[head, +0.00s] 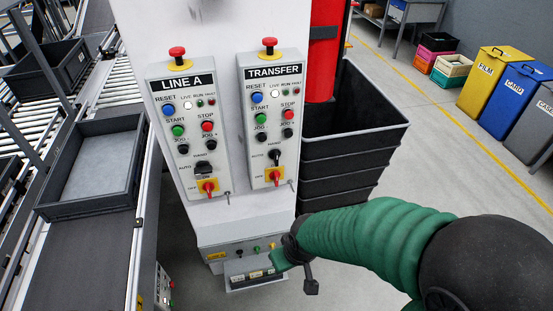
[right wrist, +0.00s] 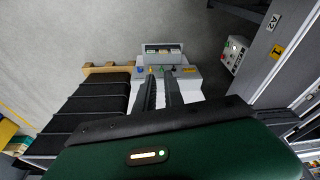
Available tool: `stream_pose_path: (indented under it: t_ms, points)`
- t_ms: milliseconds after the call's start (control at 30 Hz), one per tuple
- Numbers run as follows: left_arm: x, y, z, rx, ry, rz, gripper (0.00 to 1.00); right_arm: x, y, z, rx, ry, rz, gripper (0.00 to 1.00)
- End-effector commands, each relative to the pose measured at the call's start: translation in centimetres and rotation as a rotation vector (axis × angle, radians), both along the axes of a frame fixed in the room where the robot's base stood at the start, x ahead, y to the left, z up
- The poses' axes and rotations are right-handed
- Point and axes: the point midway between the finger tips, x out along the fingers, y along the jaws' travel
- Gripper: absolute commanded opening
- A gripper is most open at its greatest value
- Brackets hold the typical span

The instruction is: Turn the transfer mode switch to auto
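The transfer panel (head: 271,120) is on the right of the white column's face. Its black mode switch (head: 274,155) sits below the jog buttons, with HAND above it and AUTO at its lower left. The knob looks roughly upright, but its exact pointing is too small to tell. My right gripper (head: 277,262) is low in front of the column, well below the panel and apart from the switch. In the right wrist view its two dark fingers (right wrist: 160,80) are apart with nothing between them. My left gripper is not in view.
A similar LINE A panel (head: 188,130) stands left of the transfer panel. A red and yellow rotary switch (head: 274,176) sits below the mode switch. A low control box (head: 240,252) juts out below. Black stacked crates (head: 345,140) stand at right, a conveyor (head: 85,250) at left.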

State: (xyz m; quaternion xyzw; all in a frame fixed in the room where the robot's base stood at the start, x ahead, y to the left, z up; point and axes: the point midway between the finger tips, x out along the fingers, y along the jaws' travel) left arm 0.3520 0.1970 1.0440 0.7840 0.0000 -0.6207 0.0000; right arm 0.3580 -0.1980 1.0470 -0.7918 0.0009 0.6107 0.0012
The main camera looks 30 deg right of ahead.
Motion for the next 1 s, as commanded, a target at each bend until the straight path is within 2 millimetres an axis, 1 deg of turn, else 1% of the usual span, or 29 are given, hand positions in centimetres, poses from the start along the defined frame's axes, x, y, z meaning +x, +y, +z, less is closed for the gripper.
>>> stream_pose_path:
  t_ms: [33, 67, 100, 133, 167, 200, 233, 267, 300, 367, 400, 500, 533, 600, 633, 733, 867, 1000]
  points:
    - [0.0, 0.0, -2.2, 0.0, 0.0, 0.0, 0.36, 0.9, -0.2, -1.7, 0.001, -0.043, -0.007, 0.21]
    - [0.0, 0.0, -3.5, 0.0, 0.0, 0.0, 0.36, 1.8, -0.3, -2.4, 0.002, -0.082, -0.012, 0.25]
    - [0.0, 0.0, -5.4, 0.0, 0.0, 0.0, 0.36, 3.2, -0.5, -3.4, 0.002, -0.15, -0.021, 0.3]
    - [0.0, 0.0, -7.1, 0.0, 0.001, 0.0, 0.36, 4.5, -0.8, -4.1, 0.001, -0.21, -0.03, 0.33]
    - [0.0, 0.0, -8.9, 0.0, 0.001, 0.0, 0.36, 5.8, -1.2, -4.7, -0.001, -0.279, -0.04, 0.33]
    - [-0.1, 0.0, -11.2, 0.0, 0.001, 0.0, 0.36, 7.6, -1.7, -5.2, -0.005, -0.376, -0.053, 0.33]
    - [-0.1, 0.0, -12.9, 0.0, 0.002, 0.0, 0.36, 8.9, -2.1, -5.4, -0.01, -0.45, -0.064, 0.33]
    - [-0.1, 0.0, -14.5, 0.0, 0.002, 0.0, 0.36, 10.1, -2.6, -5.3, -0.016, -0.525, -0.076, 0.33]
    - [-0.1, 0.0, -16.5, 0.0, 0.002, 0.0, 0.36, 11.5, -3.3, -5.1, -0.025, -0.622, -0.088, 0.33]
    - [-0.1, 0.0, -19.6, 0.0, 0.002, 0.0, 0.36, 13.2, -4.4, -4.5, -0.045, -0.769, -0.11, 0.33]
    - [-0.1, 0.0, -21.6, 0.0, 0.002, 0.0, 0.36, 14.0, -5.1, -3.9, -0.058, -0.865, -0.126, 0.33]
    - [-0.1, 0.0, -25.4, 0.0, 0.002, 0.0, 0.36, 15.0, -6.8, -1.9, -0.098, -1.076, -0.156, 0.33]
    - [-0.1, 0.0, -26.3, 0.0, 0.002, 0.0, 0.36, 15.1, -7.2, -1.2, -0.109, -1.127, -0.164, 0.33]
    - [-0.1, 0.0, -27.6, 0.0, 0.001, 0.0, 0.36, 15.0, -8.0, 0.2, -0.131, -1.222, -0.18, 0.33]
    - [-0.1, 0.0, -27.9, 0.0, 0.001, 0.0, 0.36, 14.9, -8.2, 0.8, -0.138, -1.252, -0.185, 0.33]
    - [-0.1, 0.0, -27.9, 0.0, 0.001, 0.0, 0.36, 14.8, -8.5, 2.2, -0.151, -1.304, -0.192, 0.33]
    - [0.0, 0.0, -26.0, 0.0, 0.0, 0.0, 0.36, 15.4, -8.7, 3.2, -0.154, -1.307, -0.193, 0.33]
    - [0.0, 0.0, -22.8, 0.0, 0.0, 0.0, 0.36, 16.7, -9.0, 3.7, -0.154, -1.3, -0.193, 0.33]
